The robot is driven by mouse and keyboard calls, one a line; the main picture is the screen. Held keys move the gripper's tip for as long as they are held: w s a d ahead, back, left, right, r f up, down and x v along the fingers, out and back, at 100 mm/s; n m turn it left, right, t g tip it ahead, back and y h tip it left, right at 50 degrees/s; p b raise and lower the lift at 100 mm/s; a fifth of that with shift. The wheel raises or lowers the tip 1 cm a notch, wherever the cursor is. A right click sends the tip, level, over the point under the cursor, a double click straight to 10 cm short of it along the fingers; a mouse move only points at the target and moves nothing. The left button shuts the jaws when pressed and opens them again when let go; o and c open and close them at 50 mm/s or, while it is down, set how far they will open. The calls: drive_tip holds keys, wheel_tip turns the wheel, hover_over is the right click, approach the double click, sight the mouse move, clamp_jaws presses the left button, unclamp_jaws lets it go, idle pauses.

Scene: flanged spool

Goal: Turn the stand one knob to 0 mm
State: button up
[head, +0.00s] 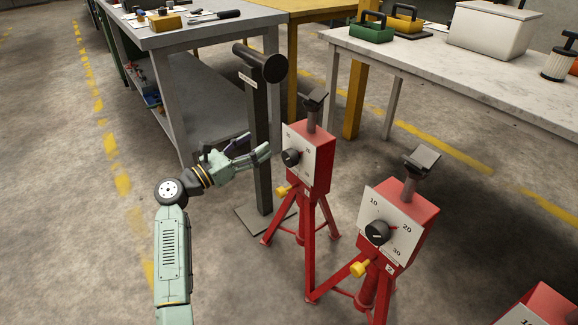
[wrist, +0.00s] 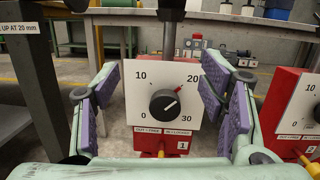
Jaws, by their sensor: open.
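Stand one (head: 308,158) is a red box on a red tripod, with a white dial plate (wrist: 140,75) marked 0, 10, 20 and 30 and a "1" tag. Its black round knob (wrist: 166,103) sits mid-plate; it also shows in the head view (head: 291,157). The knob's white line points up and right, and a red mark lies near 20. A yellow pin (head: 282,190) sticks out below the plate. My gripper (wrist: 162,88) is open, its purple-padded fingers either side of the plate, apart from the knob. In the head view my gripper (head: 258,146) is left of the stand.
A dark post (head: 262,140) with a flanged spool end stands close behind my gripper; its sign (wrist: 18,28) reads "UP AT 20 mm". Stand two (head: 400,220) is to the right, and part of another red stand (head: 540,305) shows. Workbenches (head: 205,30) are behind. Floor at left is clear.

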drive_tip(key=m+g, duration=0.1)
drive_tip(key=g, duration=0.1)
approach(286, 158)
drive_tip(key=shift+y, duration=0.3)
drive_tip(key=p+x, duration=0.1)
drive_tip(key=x, duration=1)
drive_tip(key=shift+s+d+r, duration=0.1)
drive_tip(key=shift+d+r, duration=0.05)
drive_tip(key=shift+r, duration=0.05)
drive_tip(key=shift+c, duration=0.4)
drive_tip(key=c, duration=1.1)
